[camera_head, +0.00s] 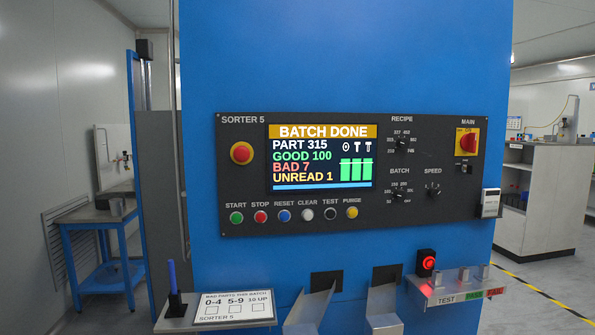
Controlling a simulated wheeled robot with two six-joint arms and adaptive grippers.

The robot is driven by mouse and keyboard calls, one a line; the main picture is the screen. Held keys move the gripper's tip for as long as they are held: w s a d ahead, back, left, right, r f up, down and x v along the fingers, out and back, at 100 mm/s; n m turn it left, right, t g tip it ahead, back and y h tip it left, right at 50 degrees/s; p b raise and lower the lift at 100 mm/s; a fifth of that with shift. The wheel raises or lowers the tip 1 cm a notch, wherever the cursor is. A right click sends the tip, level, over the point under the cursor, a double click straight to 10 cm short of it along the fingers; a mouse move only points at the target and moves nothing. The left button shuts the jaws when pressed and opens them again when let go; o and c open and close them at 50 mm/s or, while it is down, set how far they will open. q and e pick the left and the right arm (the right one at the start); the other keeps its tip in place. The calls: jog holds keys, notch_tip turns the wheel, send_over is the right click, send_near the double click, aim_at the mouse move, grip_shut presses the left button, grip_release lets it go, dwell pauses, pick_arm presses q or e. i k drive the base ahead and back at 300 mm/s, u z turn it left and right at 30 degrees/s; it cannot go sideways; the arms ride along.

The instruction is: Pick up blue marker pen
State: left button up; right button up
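A blue marker pen (172,277) stands upright in a small black holder (176,304) at the lower left of the head view. The holder sits at the left end of a small shelf (262,322) on the front of the blue machine. A white card (234,307) with check boxes lies on the shelf to the right of the pen. Neither of my grippers shows in the head view.
The machine's control panel (420,165) with a screen and buttons is above. Two metal chutes (309,309) (384,307) come out right of the shelf. A test shelf (458,288) with small metal cylinders and a red light is further right.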

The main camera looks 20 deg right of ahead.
aim_at(170, 262)
jog(key=k, duration=0.4)
jog(key=u, duration=1.2)
jog(key=i, duration=1)
jog(key=z, duration=0.45)
